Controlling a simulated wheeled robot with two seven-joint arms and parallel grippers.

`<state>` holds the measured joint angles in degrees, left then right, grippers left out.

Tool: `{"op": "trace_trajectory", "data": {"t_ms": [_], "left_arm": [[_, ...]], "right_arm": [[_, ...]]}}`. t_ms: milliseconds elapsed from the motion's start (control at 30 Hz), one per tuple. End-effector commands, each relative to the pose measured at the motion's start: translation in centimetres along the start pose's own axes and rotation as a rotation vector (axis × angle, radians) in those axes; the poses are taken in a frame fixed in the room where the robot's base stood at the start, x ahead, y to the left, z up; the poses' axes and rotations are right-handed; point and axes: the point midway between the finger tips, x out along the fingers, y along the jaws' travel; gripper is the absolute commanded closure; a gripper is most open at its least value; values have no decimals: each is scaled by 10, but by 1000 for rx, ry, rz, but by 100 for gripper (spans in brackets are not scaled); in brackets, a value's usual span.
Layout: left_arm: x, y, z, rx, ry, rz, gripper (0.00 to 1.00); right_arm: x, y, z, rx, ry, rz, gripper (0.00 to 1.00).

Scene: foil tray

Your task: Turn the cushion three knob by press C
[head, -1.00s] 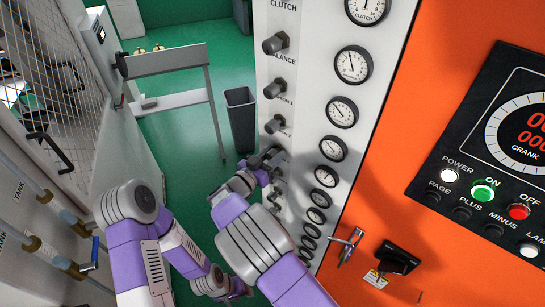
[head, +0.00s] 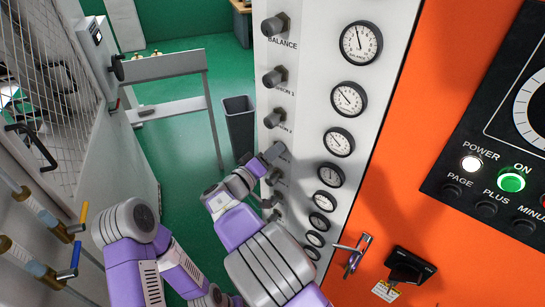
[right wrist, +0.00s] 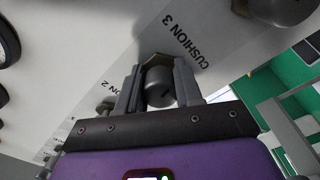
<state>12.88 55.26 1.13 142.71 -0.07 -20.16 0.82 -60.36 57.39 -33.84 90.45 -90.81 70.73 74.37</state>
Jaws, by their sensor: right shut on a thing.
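My right gripper (head: 272,153) is at the column of grey knobs on the white panel (head: 305,75). In the right wrist view its two fingers (right wrist: 161,80) are shut around a grey round knob (right wrist: 160,88), one on each side. The label "CUSHION 3" (right wrist: 185,42) is printed on the panel beside this knob, between it and another knob (right wrist: 282,8) at the top right. The held knob is largely hidden in the head view. My left arm shows at the lower left of the head view, but its gripper is out of the picture.
Round gauges (head: 348,98) run down the panel right of the knobs. The orange cabinet (head: 400,160) carries a black control box, a key-like handle (head: 352,252) and a black latch (head: 408,266). A dark bin (head: 239,125) stands on the green floor (head: 190,110) behind.

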Motion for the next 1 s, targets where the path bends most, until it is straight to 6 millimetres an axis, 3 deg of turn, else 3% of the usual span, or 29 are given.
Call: {"op": "trace_trajectory", "data": {"t_ms": [600, 1000], "left_arm": [[-5, 2, 0, 0, 0, 0, 57], [-11, 4, 0, 0, 0, 0, 57]], "right_arm": [[0, -1, 4, -561, -9, -8, 95], [0, -1, 4, -745, -10, -8, 95]]}}
